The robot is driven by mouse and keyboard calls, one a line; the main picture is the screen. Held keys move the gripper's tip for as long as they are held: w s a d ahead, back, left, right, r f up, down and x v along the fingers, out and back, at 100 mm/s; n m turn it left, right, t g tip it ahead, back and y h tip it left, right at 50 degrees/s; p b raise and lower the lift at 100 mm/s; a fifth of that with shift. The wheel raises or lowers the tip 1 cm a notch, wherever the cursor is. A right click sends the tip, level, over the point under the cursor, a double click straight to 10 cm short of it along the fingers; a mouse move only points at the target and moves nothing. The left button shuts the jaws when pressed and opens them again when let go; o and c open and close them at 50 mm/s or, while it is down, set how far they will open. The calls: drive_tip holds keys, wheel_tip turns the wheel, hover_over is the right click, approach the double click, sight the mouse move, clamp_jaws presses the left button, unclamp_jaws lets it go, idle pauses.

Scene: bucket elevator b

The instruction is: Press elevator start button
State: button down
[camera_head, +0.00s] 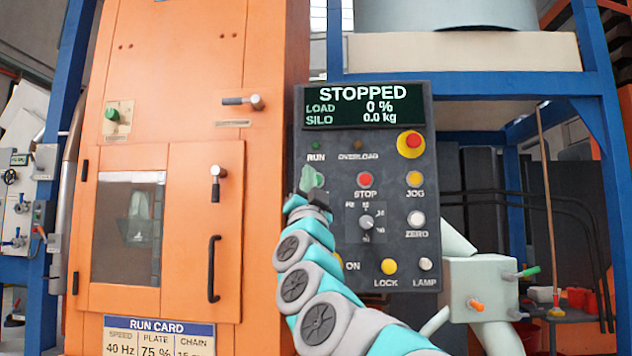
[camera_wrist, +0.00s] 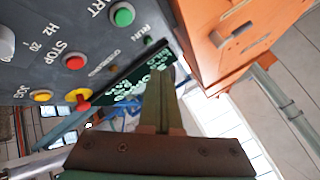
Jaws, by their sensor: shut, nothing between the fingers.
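The control panel (camera_head: 340,240) faces me with its display (camera_head: 365,105) reading STOPPED, load 0 % and silo 0.0 kg. My gripper (camera_head: 309,183) is raised in front of the panel's left side, left of the red STOP button (camera_head: 365,180). In the head view it covers the start button's place, so contact cannot be told there. In the wrist view the green start button (camera_wrist: 122,14), with its label partly cut off, lies up and left of my fingertips (camera_wrist: 159,75), apart from them in the picture. My fingers are shut and empty.
An orange cabinet (camera_head: 190,90) stands left of the panel, with a handle (camera_head: 213,268) and a green knob (camera_head: 112,114). A red emergency button (camera_head: 411,142), yellow JOG (camera_head: 415,178) and white ZERO (camera_head: 416,218) sit right of STOP. Blue posts (camera_head: 600,110) flank the machine.

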drive_tip(key=w+p, duration=0.1)
drive_tip(key=w, duration=0.7)
drive_tip(key=shift+w+d+p, duration=0.15)
drive_tip(key=shift+w+p, duration=0.05)
drive_tip(key=shift+p, duration=0.1)
drive_tip(key=shift+w, duration=0.15)
idle(1.8)
drive_tip(key=shift+w, duration=0.3)
drive_tip(key=shift+w+d+p, duration=0.1)
drive_tip(key=shift+w+p, duration=0.3)
drive_tip(key=shift+p, duration=0.05)
idle(0.6)
drive_tip(key=shift+s+f, duration=0.1)
idle(0.3)
drive_tip(key=shift+s+b, duration=0.55)
drive_tip(key=shift+s, duration=0.2)
